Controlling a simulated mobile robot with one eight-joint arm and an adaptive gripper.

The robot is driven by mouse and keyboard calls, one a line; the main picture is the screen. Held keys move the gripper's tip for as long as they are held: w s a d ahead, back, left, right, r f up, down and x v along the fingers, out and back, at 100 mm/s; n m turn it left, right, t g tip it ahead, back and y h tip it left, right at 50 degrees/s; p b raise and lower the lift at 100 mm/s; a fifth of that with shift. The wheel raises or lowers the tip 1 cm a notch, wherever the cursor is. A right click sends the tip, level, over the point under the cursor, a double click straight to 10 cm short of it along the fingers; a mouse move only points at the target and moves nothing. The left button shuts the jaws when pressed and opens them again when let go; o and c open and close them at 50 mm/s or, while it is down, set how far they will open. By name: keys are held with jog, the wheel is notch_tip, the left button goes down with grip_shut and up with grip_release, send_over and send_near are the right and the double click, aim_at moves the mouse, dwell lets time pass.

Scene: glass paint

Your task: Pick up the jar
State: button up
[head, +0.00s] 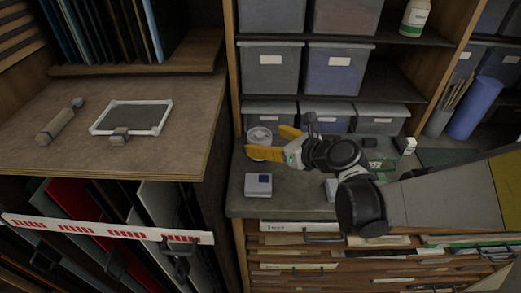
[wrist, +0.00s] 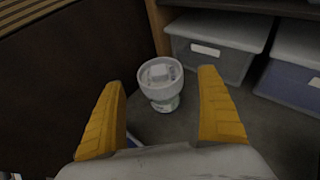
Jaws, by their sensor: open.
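The jar (wrist: 162,101) stands upright on the grey counter, with a wide pale round top and a narrower glassy lower part. A small pale block shape shows within its top rim. In the head view the jar (head: 259,135) is at the counter's back left corner, partly hidden by my yellow fingers. My gripper (wrist: 160,78) is open and empty, its fingers pointing toward the jar. In the wrist view the jar appears between the fingertips and farther off; no contact is visible. In the head view my gripper (head: 265,140) is low over the counter.
A wooden side panel (head: 228,130) rises close left of the jar. Grey lidded bins (wrist: 213,48) stand behind and right. A frame (head: 132,117) lies on the left bench.

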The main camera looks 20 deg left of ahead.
aim_at(258, 133)
jog(key=b+x, duration=0.1)
jog(key=x, duration=0.2)
jog(key=shift+w+a+f, duration=0.1)
jog(key=shift+w+a, duration=0.1)
jog(key=shift+a, duration=0.1)
jog(key=c, duration=1.5)
jog(key=shift+o, duration=0.2)
jog(key=shift+r+p, duration=0.45)
jog(key=shift+r, duration=0.25)
notch_tip(258, 133, up, 3)
jog(key=shift+p, duration=0.75)
jog(key=w+d+r+p, duration=0.3)
jog(key=d+r, duration=0.3)
jog(key=d, duration=0.5)
jog(key=shift+w+r, duration=0.35)
jog(key=shift+w, duration=0.25)
